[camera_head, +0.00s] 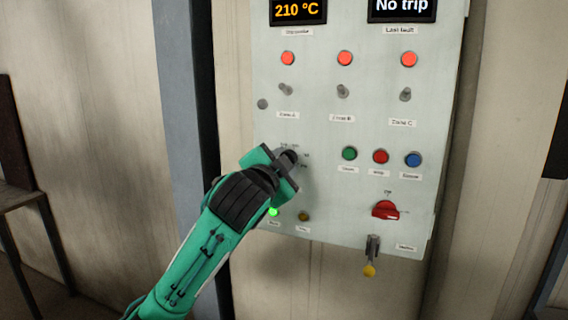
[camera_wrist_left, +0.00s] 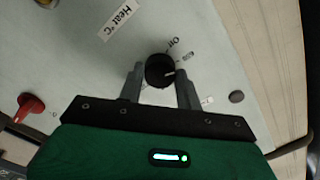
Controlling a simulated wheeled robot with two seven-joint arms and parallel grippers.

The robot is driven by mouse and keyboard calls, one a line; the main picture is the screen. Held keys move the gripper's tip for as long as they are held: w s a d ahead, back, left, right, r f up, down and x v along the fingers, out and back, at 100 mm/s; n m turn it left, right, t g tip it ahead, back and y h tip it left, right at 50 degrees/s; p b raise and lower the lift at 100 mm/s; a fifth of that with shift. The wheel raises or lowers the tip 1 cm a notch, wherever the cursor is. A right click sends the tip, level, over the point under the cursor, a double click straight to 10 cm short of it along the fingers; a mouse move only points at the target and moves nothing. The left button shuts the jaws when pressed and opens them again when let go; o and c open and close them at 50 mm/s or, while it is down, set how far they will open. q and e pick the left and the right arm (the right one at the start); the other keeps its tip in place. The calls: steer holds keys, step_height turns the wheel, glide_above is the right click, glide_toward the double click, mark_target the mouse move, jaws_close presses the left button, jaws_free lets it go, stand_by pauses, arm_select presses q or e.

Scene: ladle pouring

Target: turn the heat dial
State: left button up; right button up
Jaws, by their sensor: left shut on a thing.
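The heat dial (camera_wrist_left: 159,71) is a round black knob on the pale control panel (camera_head: 320,130). The wrist view shows a "Heat °C" label and an "Off" mark beside it, and a light pointer line on its face. My left gripper (camera_wrist_left: 158,86) is shut on the dial, one finger on each side. In the head view, my left gripper (camera_head: 287,163) covers the lower left of the panel, and the dial (camera_head: 289,156) shows only partly at the fingertips. My right gripper is in neither view.
Displays reading "210 °C" (camera_head: 298,10) and "No trip" (camera_head: 402,8) top the panel. Below are red lamps, toggle switches, green, red and blue buttons (camera_head: 413,159), a red rotary switch (camera_head: 385,209) and a hanging key (camera_head: 370,269). A green lamp (camera_head: 273,211) glows beside my gripper.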

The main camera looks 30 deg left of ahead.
arm_select(q)
steer(key=shift+f, duration=0.1)
stand_by(0.4)
steer(key=o, duration=1)
steer(key=b+v, duration=1.1)
steer(key=v, duration=0.2)
steer(key=shift+s, duration=0.4)
